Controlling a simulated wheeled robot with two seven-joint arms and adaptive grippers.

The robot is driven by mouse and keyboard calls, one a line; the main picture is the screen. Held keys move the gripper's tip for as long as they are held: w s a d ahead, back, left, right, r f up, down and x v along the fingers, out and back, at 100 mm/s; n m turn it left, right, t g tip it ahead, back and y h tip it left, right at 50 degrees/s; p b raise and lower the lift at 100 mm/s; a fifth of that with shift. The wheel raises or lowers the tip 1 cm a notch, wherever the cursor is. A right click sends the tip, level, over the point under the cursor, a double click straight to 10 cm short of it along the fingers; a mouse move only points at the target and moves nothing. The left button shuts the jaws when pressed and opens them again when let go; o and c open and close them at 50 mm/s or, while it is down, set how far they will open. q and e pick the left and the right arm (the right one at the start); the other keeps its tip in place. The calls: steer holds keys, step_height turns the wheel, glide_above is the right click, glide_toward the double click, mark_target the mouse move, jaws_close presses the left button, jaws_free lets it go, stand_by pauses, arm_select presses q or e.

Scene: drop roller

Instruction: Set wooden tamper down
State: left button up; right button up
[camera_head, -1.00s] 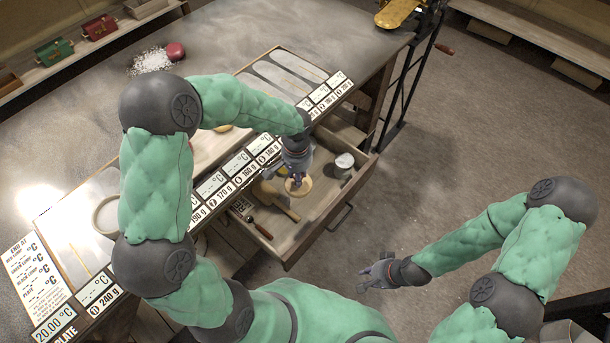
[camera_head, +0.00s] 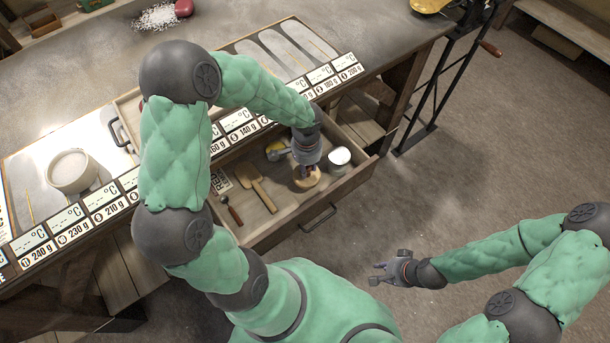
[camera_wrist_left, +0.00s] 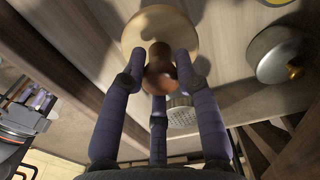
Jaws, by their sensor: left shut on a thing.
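The wooden tamper (camera_head: 307,179) is a light round wooden disc with a darker brown knob. It is in the open drawer (camera_head: 352,181), near the drawer's right part. My left gripper (camera_head: 306,170) reaches down from above and is shut on the tamper's knob. In the left wrist view the fingers (camera_wrist_left: 158,75) close around the brown knob, and the tamper's pale disc (camera_wrist_left: 140,30) lies beyond it. I cannot tell whether the disc touches the drawer floor. My right gripper (camera_head: 379,273) is over the floor, away from the drawer, with its fingers apart.
Beside the tamper in the drawer are a white-topped metal cup (camera_head: 340,159), a yellow-handled tool (camera_head: 277,150), a wooden paddle (camera_head: 257,186) and a dark-handled tool (camera_head: 231,210). A white bowl (camera_head: 72,171) stands on the worktable at left. The drawer's front middle is bare.

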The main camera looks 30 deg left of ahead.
arm_select(q)
step_height(320, 180, down, 5)
steer(key=shift+f+b, duration=0.15)
steer(key=shift+b, duration=0.9)
steer(key=shift+f, duration=0.15)
steer(key=o, duration=1)
step_height(320, 180, up, 12)
steer(key=p, duration=0.5)
steer(key=shift+r, duration=0.25)
